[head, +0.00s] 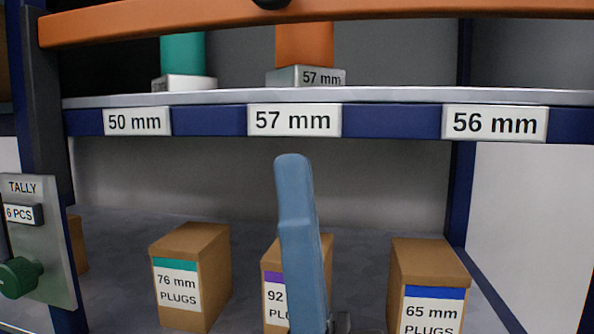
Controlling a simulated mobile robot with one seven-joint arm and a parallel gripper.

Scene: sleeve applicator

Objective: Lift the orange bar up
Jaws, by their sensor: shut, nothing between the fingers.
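The orange bar (440,10) runs across the top of the head view, in front of the upper shelf, from the left post out past the right edge. Its left end sits against a dark post. A dark round part shows on it at the top, cut off by the frame. My gripper (293,168) is the blue upright shape in the middle, seen nearly edge-on and pointing up. It is shut and holds nothing. Its tip appears well below the bar and below the shelf's front edge, apart from the bar.
The upper shelf (400,96) carries a teal cylinder (182,53) and an orange cylinder (303,44) on pale blocks. Below stand plug boxes (190,270), one partly behind my gripper. A tally plate (45,250) with a green knob (18,278) is at left.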

